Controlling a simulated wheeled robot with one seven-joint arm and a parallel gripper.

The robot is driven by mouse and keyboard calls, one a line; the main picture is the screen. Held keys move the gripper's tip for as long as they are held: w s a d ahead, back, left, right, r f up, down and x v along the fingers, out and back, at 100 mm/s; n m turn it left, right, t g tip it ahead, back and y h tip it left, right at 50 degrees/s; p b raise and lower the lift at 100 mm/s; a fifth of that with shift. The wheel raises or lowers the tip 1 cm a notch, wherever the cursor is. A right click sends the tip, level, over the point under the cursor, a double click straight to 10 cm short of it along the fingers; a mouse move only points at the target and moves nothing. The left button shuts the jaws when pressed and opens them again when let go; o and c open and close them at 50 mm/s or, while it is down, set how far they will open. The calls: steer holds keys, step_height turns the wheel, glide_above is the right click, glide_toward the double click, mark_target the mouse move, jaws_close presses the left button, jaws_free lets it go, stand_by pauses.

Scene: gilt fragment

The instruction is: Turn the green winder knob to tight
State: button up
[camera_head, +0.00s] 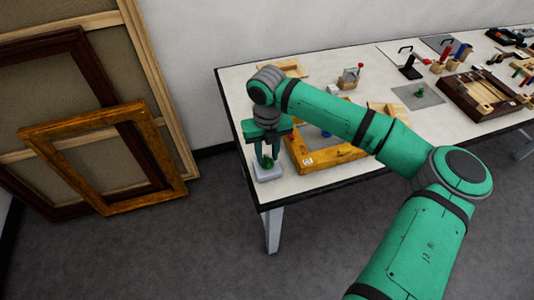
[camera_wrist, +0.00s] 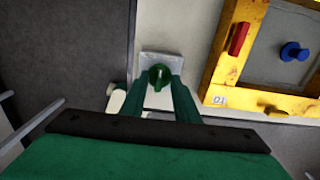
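The green winder knob (camera_wrist: 160,76) sits on a small pale grey block (camera_wrist: 147,62) at the table's near left corner. In the head view the knob (camera_head: 268,162) shows low between my fingers, above the block (camera_head: 268,174). My gripper (camera_head: 267,158) points down over it. In the wrist view my gripper's two green fingers (camera_wrist: 160,84) stand apart, one on each side of the knob. A narrow gap seems to show between them and the knob's upright ridge. Contact cannot be made out. No tight mark is readable, and the fingers hide part of the block.
A yellow frame (camera_wrist: 217,62) with a red piece (camera_wrist: 239,38) and a blue knob (camera_wrist: 294,51) lies just right of the block. The table edge is close on the left. Picture frames (camera_head: 60,132) lean on the wall at left. Other items stand farther along the table.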

steer(key=shift+s+a+f, duration=0.1)
steer(key=shift+a, duration=0.05)
steer(key=shift+d, duration=0.2)
jaws_close()
steer(key=shift+s+m, duration=0.1)
steer(key=shift+m, duration=0.2)
